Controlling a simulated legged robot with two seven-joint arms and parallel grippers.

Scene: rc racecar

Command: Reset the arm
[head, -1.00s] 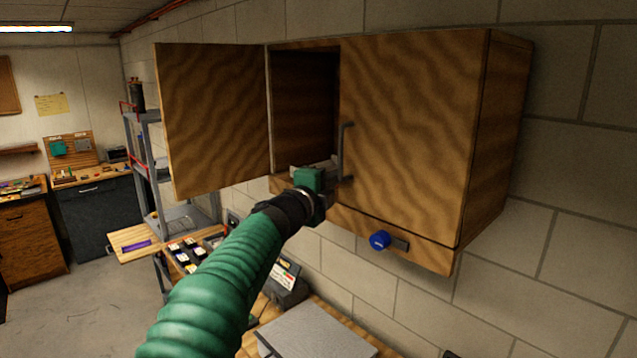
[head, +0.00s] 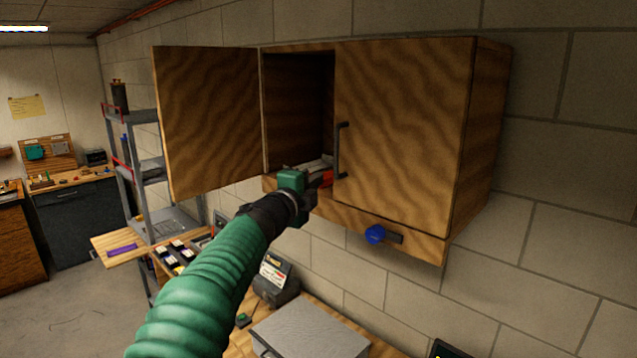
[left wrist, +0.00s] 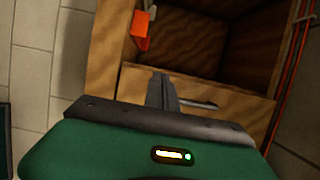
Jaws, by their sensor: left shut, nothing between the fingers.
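My left arm reaches up from the lower left in the head view. Its green left gripper (head: 318,168) is in front of the lower edge of the wooden wall cabinet (head: 400,130), by the open left compartment. A red-orange object (head: 326,179) shows just beyond the gripper, near the right door's handle (head: 341,150). A red-orange object also shows in the left wrist view (left wrist: 140,30), at the opening's left side. My right gripper is not in view.
The cabinet's left door (head: 210,120) stands wide open and the right door is closed. A blue knob (head: 375,234) sticks out below. A grey case (head: 308,330) lies on the bench underneath. A metal shelf (head: 150,180) stands to the left.

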